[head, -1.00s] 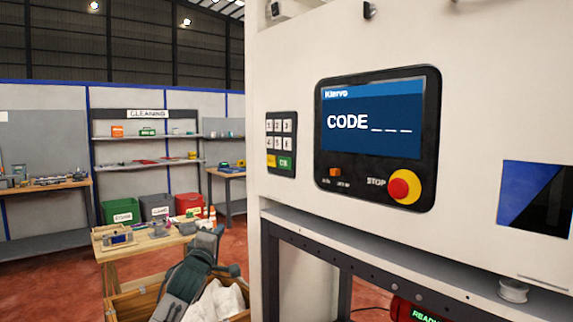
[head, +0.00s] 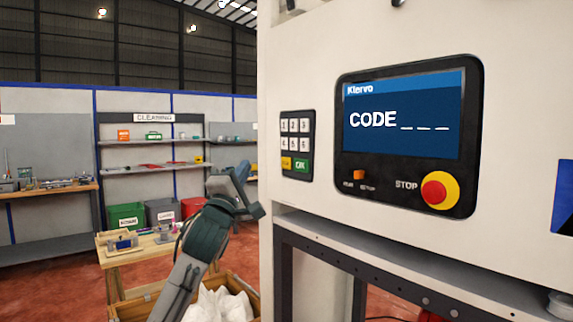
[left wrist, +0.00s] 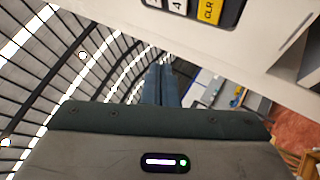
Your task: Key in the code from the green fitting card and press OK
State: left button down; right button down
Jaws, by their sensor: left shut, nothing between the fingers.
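The keypad (head: 296,145) is on the white machine front, left of the screen, with number keys, a yellow CLR key (head: 287,163) and a green OK key (head: 301,166). The screen (head: 402,115) reads "CODE" with three blanks. My left gripper (head: 242,171) is raised below and left of the keypad, apart from it. In the left wrist view its fingers (left wrist: 161,85) are together and empty, and part of the keypad (left wrist: 195,8) shows at the top edge. I cannot see the green fitting card. My right gripper is out of view.
A red STOP button (head: 437,191) on a yellow base sits at the panel's lower right. A ledge (head: 330,232) juts out under the machine front. A wooden workbench (head: 150,250) and a crate with white contents (head: 222,305) stand lower left. Shelves marked CLEANING are behind.

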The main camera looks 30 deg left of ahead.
aim_at(286, 163)
pick_arm(q)
jog(key=w+d+p, duration=0.3)
jog(key=w+p, duration=0.1)
jog(key=w, duration=0.4)
jog(key=shift+d, duration=0.15)
dwell(0.5)
dwell(0.8)
dwell(0.6)
jog(key=shift+w, duration=0.1)
